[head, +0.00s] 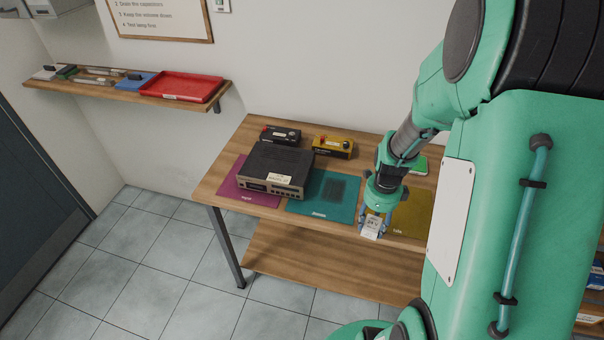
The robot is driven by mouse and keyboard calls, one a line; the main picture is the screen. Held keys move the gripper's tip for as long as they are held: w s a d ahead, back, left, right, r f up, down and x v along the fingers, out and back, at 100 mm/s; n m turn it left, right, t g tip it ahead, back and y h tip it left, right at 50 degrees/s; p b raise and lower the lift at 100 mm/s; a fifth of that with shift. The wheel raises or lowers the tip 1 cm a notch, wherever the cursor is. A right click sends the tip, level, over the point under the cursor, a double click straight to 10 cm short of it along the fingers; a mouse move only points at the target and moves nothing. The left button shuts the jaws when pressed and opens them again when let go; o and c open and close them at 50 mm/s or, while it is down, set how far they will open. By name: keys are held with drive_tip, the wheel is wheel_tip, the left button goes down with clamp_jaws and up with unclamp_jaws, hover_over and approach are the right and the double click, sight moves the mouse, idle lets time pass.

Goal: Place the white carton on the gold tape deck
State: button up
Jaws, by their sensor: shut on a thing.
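A small white carton (371,228) with dark print is held in my gripper (376,214), whose fingers are shut on it, over the table's front edge. The tape deck (279,160), a wide box with a dark top and a dull gold front, sits flat on the left of the table, partly on the magenta mat (233,184). The gap under the carton is hard to judge.
A small black box (281,135) and a yellow box (333,146) stand behind the deck. A teal mat (346,203) and a mustard mat (413,212) lie to its right. A wall shelf (126,91) holds a red tray (181,86). My arm hides the table's right end.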

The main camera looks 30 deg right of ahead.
drive_tip(key=w+a+r+p, duration=0.2)
drive_tip(key=w+a, duration=0.3)
drive_tip(key=w, duration=0.3)
drive_tip(key=w+a+r+n+p, duration=0.1)
drive_tip(key=w+a+r+p, duration=0.2)
drive_tip(key=w, duration=0.6)
drive_tip(key=w+a+r+n+p, duration=0.1)
drive_tip(key=w+a+r+p, duration=0.1)
drive_tip(key=w+a+p, duration=0.3)
drive_tip(key=w+a, duration=0.3)
drive_tip(key=shift+w+r+p, duration=0.3)
drive_tip(key=shift+w+p, duration=0.05)
drive_tip(key=p, duration=0.3)
hover_over(278, 162)
drive_tip(key=shift+w+f, duration=0.1)
drive_tip(key=shift+f, duration=0.65)
drive_tip(key=shift+f, duration=0.1)
drive_tip(key=shift+f, duration=1.65)
drive_tip(key=shift+f, duration=0.2)
